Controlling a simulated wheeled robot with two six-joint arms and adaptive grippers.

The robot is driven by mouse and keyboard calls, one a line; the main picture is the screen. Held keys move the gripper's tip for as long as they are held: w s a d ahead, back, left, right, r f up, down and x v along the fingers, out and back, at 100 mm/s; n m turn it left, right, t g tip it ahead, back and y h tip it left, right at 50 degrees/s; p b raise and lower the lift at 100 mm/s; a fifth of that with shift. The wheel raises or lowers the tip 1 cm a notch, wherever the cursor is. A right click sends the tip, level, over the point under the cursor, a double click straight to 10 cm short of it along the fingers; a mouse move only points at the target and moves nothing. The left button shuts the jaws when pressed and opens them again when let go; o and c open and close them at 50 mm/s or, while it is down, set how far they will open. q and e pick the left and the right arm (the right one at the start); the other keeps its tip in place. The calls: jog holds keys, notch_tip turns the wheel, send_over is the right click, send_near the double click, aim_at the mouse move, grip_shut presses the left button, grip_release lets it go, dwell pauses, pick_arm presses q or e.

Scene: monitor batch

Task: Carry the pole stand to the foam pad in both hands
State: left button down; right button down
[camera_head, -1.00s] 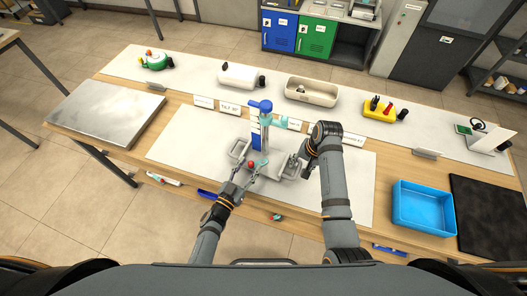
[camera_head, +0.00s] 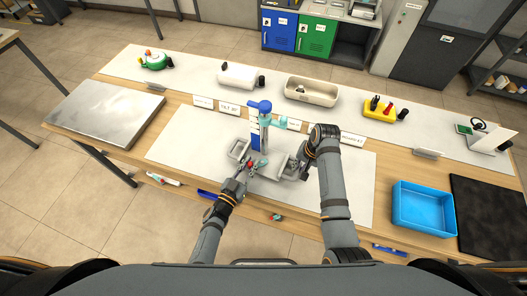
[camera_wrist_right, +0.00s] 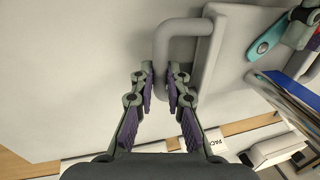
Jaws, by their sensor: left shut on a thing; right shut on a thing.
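The pole stand (camera_head: 257,138) stands upright near the middle of the table, with a blue upright, a teal arm and a grey base. My left gripper (camera_head: 246,170) is shut on the near left part of its base; the exact grip is small and partly hidden. My right gripper (camera_head: 300,164) is at the right side of the base. In the right wrist view, my right gripper (camera_wrist_right: 164,85) has its fingers either side of a grey loop handle (camera_wrist_right: 160,48) of the stand and is shut on it. The black foam pad (camera_head: 492,212) lies flat at the table's far right.
A blue tray (camera_head: 424,226) sits between the stand and the pad. A metal plate (camera_head: 105,110) lies at left. A white bin (camera_head: 312,91), a yellow holder (camera_head: 381,112) and small label cards line the back. The white mat (camera_head: 190,155) has bare room.

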aim_at(264, 142)
pick_arm(q)
jog(key=shift+r, duration=0.15)
pick_arm(e)
jog(key=shift+r, duration=0.15)
